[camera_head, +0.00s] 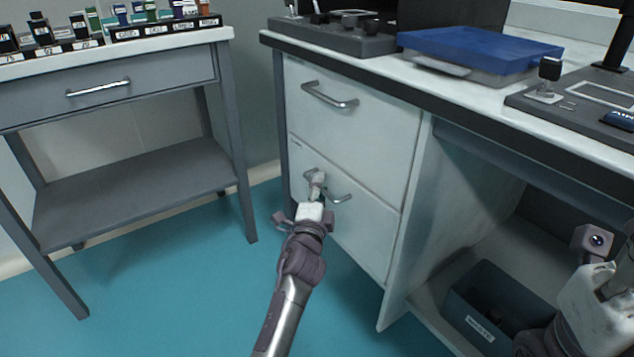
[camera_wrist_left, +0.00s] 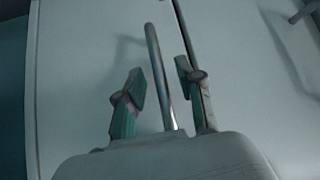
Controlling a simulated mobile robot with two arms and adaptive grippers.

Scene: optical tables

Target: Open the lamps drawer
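The white cabinet has two drawers, an upper drawer (camera_head: 352,120) and a lower drawer (camera_head: 360,232); both look shut. A small label at the lower drawer's top left corner is too small to read, so I cannot tell which drawer is for lamps. My left gripper (camera_head: 317,183) is at the lower drawer's metal handle (camera_head: 342,198) and hides part of it. In the left wrist view, the handle (camera_wrist_left: 157,70) stands between the two spread fingers of this gripper (camera_wrist_left: 162,85), with gaps visible. My right gripper (camera_head: 594,242) is only partly visible at the right edge.
The upper drawer has its own handle (camera_head: 330,95). A grey side table (camera_head: 130,45) with small bottles stands left. The cabinet's worktop (camera_head: 385,60) holds a blue-lidded box (camera_head: 480,48) and instruments. A dark bin (camera_head: 490,310) sits below at right. Teal floor lies clear in front.

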